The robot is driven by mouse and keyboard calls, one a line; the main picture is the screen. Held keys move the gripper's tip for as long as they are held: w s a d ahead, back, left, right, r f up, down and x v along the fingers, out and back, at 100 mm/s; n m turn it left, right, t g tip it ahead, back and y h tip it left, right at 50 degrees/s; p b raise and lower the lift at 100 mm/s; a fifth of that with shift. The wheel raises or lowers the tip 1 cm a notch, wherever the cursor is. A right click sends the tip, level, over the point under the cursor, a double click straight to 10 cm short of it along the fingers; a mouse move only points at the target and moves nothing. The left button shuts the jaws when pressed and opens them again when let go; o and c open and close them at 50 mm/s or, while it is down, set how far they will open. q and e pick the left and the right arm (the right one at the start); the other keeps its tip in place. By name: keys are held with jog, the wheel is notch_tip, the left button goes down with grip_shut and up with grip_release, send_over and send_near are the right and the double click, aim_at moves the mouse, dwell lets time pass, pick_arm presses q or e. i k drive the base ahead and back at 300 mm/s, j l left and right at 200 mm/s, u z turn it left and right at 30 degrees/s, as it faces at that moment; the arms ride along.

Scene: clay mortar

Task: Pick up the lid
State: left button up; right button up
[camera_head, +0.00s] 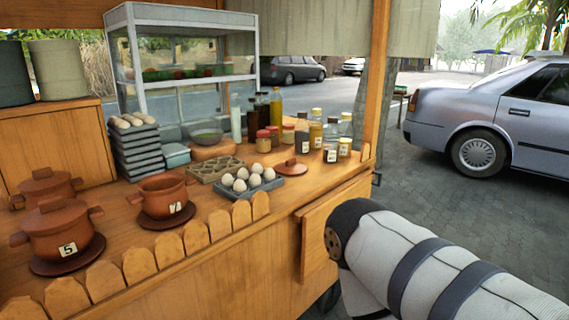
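A round reddish-brown clay lid (291,168) with a small knob lies on the wooden counter, to the right of the egg tray. An open clay pot (163,188) marked 7 stands on a dark saucer (166,219) to the left of the eggs, with no lid on it. A lidded clay pot (56,240) marked 5 is at the front left, and another lidded pot (46,183) stands behind it. My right arm comes in from the lower right, in front of the counter, well apart from the lid. Neither gripper shows.
A grey tray (245,192) of white eggs and an empty egg carton (214,171) are left of the lid. Jars and bottles (330,139) crowd behind it. A scalloped wooden edge (168,247) lines the counter's front. A wooden post (377,85) rises at the right.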

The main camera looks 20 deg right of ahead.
aim_at(290, 166)
jog(key=i+l+u, duration=0.1)
jog(key=l+u, duration=0.4)
jog(key=l, duration=1)
